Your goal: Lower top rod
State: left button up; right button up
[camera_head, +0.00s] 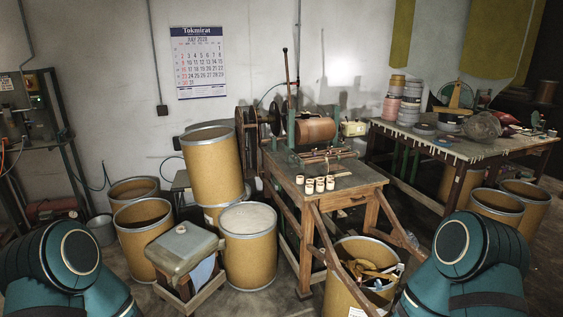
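The tape winding machine (315,130) stands on a wooden workbench (357,172) in the middle of the head view. It has a brown cylinder and a dark wheel at its left side. A thin upright rod (286,66) rises from the machine, with a small knob at its top. Horizontal rods (325,155) lie along the machine's front; I cannot tell which one is the top rod. Several small cream rolls (318,184) stand on the bench's front edge. My arms show at the lower left and lower right, apart from the machine. Neither gripper shows.
Cardboard drums (249,250) stand left of the workbench, beside a low stool (183,243). A drum of scraps (352,294) stands in front of the bench. A side table (430,143) at right carries stacked rolls. Little floor is free.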

aim_at(285, 50)
jog(key=i+l+z, duration=0.1)
jog(key=i+z, duration=0.35)
jog(key=i, duration=0.15)
jog(key=i+z, duration=0.5)
jog(key=i+u, duration=0.15)
jog(key=u, duration=0.2)
jog(key=i+u, duration=0.15)
jog(key=u, duration=0.2)
jog(key=i+l+u, duration=0.1)
jog(key=u, duration=0.25)
jog(key=i+j+u, duration=0.35)
jog(key=i, duration=0.8)
jog(key=i+u, duration=0.35)
jog(key=i, duration=0.8)
